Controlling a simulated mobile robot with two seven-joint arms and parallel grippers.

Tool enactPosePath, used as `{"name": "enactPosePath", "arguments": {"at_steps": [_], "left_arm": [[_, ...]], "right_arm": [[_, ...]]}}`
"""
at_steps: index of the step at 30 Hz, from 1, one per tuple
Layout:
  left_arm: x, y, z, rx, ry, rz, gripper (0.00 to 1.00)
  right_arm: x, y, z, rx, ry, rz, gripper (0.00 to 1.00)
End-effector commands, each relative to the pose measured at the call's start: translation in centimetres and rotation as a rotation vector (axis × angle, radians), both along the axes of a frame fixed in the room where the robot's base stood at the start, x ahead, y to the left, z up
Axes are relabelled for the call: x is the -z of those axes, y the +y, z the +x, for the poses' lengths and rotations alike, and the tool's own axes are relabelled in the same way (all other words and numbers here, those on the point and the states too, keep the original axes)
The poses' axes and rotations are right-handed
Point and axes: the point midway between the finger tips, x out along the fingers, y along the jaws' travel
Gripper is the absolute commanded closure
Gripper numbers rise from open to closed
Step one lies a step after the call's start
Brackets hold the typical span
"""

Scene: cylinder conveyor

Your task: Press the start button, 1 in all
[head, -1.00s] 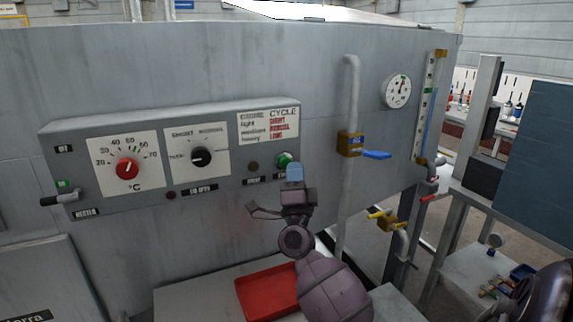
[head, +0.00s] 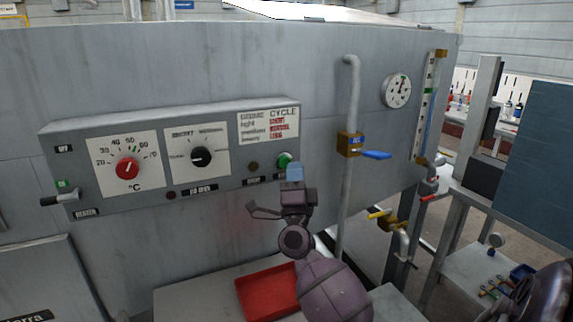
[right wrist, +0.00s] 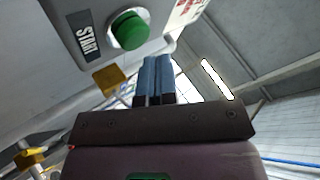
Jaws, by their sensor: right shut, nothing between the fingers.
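The green start button (head: 285,160) sits at the right end of the grey control panel, partly overlapped by my right gripper in the head view. In the right wrist view the round green button (right wrist: 129,30) stands out from the panel beside a black "START" label (right wrist: 87,38). My right gripper (head: 294,170) has its blue fingers together and empty, just below the button in the head view. In the right wrist view the shut blue fingers (right wrist: 155,75) point toward the panel, just to the right of and below the button. Contact cannot be seen. My left gripper is not in view.
The panel holds a red temperature knob (head: 127,168), a black selector knob (head: 201,157) and a dark round button (head: 253,167). A grey pipe with a blue-handled valve (head: 376,155) stands to the right. A red tray (head: 262,293) lies below.

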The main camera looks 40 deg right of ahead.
Motion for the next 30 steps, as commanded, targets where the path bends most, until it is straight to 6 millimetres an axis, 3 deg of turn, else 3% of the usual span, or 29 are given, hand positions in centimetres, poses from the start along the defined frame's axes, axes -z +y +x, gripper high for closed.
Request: {"name": "enactPosePath", "arguments": {"at_steps": [30], "left_arm": [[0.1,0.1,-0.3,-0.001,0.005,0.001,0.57]], "right_arm": [[0.0,-0.3,1.1,0.0,-0.001,-0.001,1.0]]}}
